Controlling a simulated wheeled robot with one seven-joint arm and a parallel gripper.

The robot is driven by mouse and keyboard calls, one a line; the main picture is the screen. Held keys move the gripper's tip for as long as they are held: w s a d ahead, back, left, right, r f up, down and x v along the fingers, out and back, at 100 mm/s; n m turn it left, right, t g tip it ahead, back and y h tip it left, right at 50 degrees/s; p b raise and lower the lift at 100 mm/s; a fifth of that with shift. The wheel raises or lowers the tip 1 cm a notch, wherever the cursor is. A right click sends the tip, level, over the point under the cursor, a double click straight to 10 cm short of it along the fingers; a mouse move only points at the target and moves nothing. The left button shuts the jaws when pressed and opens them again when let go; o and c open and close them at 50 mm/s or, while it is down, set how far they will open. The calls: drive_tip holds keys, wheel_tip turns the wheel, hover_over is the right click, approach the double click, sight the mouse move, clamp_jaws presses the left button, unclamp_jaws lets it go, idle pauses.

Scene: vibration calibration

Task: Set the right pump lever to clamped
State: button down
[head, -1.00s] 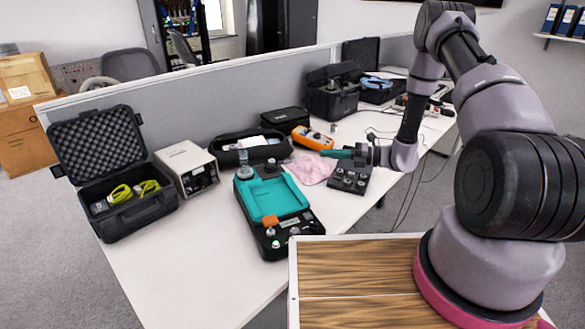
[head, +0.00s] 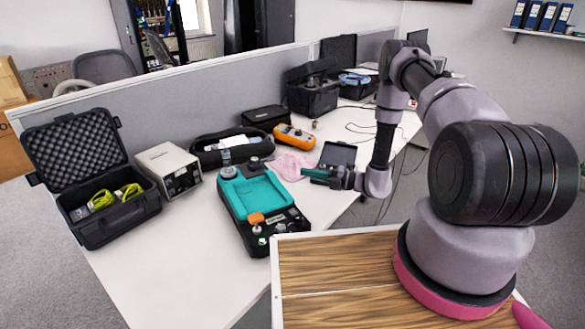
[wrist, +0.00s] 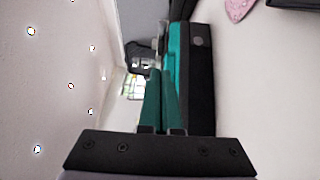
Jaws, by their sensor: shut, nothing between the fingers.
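The black and teal calibration unit (head: 291,225) sits on the white table, left of my gripper. In the wrist view my fingers (wrist: 161,74) point toward the unit's side (wrist: 201,85).
A pink cloth (head: 290,166) and a dark box (head: 338,155) lie behind my gripper. An orange meter (head: 294,136), a black pouch (head: 209,155), a beige instrument (head: 168,168) and an open black case (head: 118,222) stand further back and left. The table's front-left is clear.

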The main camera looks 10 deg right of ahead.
approach(268, 161)
drive_tip(key=s+a, duration=0.2)
drive_tip(key=a, duration=0.1)
drive_tip(key=shift+w+a+r, duration=0.1)
drive_tip(key=shift+w+a, duration=0.25)
drive_tip(key=shift+w, duration=0.4)
drive_tip(key=shift+w+a+f, duration=0.1)
drive_tip(key=shift+w+a, duration=0.25)
drive_tip(key=shift+w, duration=0.35)
drive_tip(key=shift+w+a+r, duration=0.1)
drive_tip(key=shift+w+a, duration=0.25)
drive_tip(key=shift+w, duration=0.4)
